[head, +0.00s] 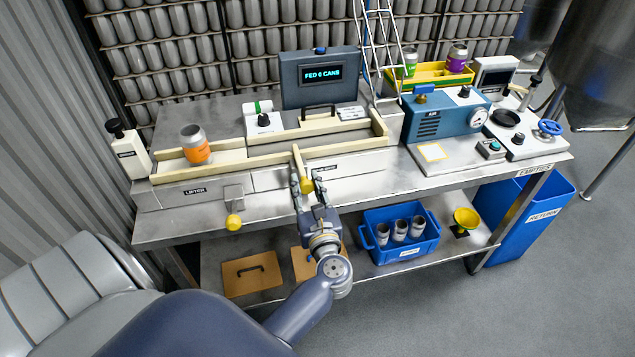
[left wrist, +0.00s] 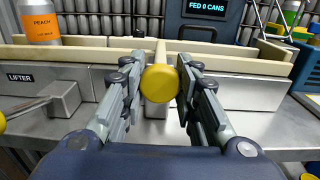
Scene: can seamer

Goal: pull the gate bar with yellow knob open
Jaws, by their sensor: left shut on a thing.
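The yellow knob (head: 306,186) is on the near end of the cream gate bar (head: 298,160), which sticks out across the front rail of the can channel. My left gripper (head: 307,185) is shut on this knob, its fingers pointing at the machine. In the left wrist view the round knob (left wrist: 159,84) sits between the two fingers, and the bar (left wrist: 160,52) runs straight back behind it. The far end of the bar is hard to make out. My right gripper is not in view.
A can with an orange label (head: 194,145) stands in the channel at left. A lifter lever with another yellow knob (head: 234,222) hangs at the bench front. A display (head: 320,77) reads "FED 0 CANS". A blue crate (head: 377,246) with cans is on the lower shelf.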

